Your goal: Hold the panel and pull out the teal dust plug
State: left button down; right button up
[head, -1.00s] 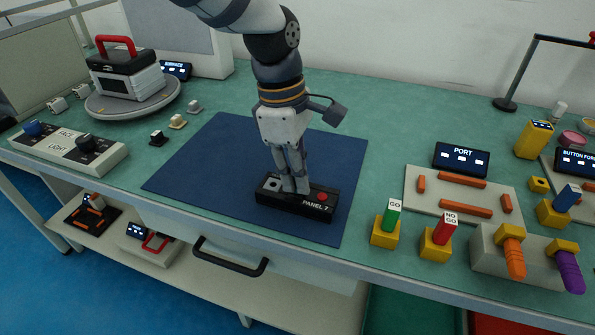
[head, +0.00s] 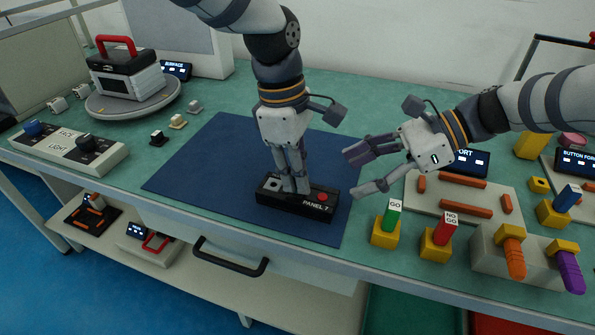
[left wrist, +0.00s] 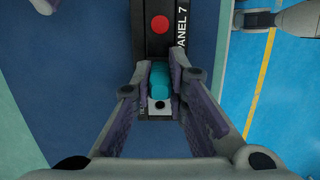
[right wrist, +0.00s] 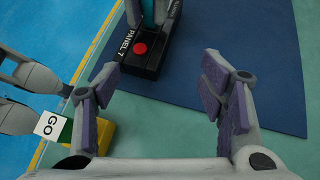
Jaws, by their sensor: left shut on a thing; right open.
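The black panel (head: 318,207), marked PANEL 7 with a red button, lies on the blue mat (head: 210,160). My left gripper (head: 294,186) points down at the panel's top. In the left wrist view, its fingers are closed on the teal dust plug (left wrist: 160,80), with a pale plate and dark hole beside it. In the head view the fingers hide the plug; a bit of teal shows in the right wrist view (right wrist: 148,12). My right gripper (head: 356,170) is open and empty, above the mat's right edge, to the right of the panel (right wrist: 142,60) and apart from it.
The green GO block (head: 392,216) and red NO GO block (head: 444,231) stand in yellow bases near the front edge. The mat left of the panel is clear.

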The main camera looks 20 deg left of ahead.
aim_at(298, 196)
jog(key=shift+s+a+r+n+g+y, duration=0.3)
jog(key=shift+s+a+r+g+y, duration=0.05)
jog(key=shift+s+a+g+y, duration=0.05)
jog(key=shift+s+a, duration=0.2)
jog(key=shift+a, duration=0.1)
jog(key=x, duration=0.9)
jog(key=shift+a, duration=0.2)
jog(key=c, duration=0.4)
jog(key=shift+c, duration=0.2)
jog(key=shift+w, duration=0.1)
